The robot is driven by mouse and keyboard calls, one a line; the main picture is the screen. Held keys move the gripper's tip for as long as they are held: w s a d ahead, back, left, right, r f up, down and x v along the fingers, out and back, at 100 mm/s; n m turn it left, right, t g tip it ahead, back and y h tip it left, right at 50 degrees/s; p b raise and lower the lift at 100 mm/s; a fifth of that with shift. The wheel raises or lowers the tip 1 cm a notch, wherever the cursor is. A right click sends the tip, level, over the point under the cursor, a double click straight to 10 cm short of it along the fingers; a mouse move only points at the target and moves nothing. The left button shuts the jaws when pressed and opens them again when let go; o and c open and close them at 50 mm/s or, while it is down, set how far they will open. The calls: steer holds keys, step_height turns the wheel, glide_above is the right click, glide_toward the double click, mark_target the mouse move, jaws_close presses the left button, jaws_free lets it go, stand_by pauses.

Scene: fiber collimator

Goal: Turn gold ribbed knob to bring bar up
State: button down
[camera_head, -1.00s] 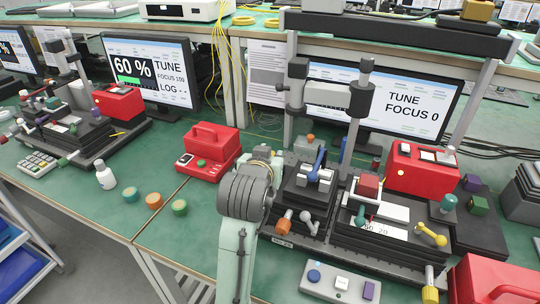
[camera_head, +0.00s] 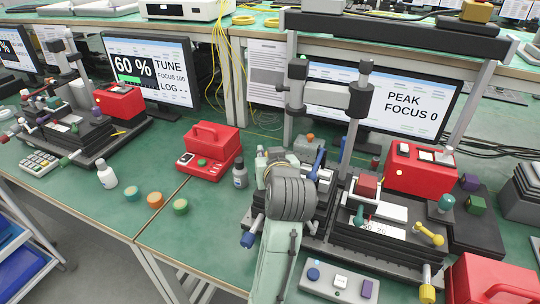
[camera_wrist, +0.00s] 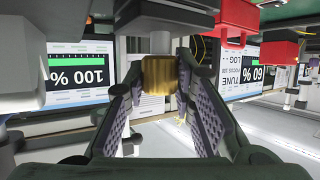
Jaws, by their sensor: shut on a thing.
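The gold ribbed knob (camera_wrist: 157,70) is in the middle of the wrist view, upright between my fingertips. My gripper (camera_wrist: 159,83) is shut on it, one padded finger on each side. In the head view my grey wrist covers the gripper and this knob. The right monitor (camera_head: 411,107) reads PEAK and FOCUS 0; its left part is hidden by posts. In the wrist view, which is upside down, a screen (camera_wrist: 80,72) shows 100 % with a long green bar (camera_wrist: 80,47). Another screen there (camera_wrist: 245,80) reads 60 %, TUNE.
Stage posts (camera_head: 297,90) stand close behind my wrist. A blue knob (camera_head: 248,240) is at its left and a yellow-ended lever (camera_head: 429,235) at its right. A red box (camera_head: 420,169) and a button panel (camera_head: 340,283) are nearby.

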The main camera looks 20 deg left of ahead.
steer(key=c, duration=1.3)
jaws_free()
steer(key=shift+a+h, duration=0.1)
steer(key=shift+h, duration=0.2)
